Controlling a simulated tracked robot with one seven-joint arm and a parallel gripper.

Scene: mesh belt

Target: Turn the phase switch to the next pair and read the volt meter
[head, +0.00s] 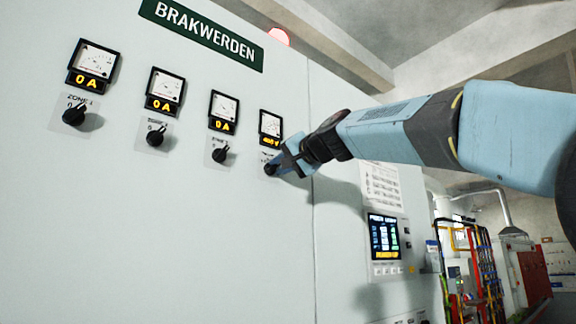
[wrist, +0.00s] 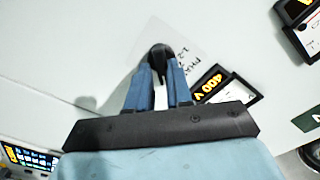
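The phase switch is a black rotary knob (wrist: 160,51) on a pale plate, with partly legible lettering beside it. In the head view it is the rightmost knob (head: 269,169) of the row, partly hidden by my gripper. My gripper (head: 281,166) reaches in from the right. In the wrist view its two blue fingers (wrist: 159,72) sit on either side of the knob and appear shut on it. The volt meter (head: 270,125) is right above the switch. Its yellow digits (wrist: 209,82) read 400 V in the wrist view; its needle is too small to read.
Three ammeters, each showing 0 A, stand to the left with zone knobs (head: 156,135) below them. A green BRAKWERDEN sign (head: 205,35) is above. A lit control screen (head: 384,235) is at lower right. The panel face below the knobs is clear.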

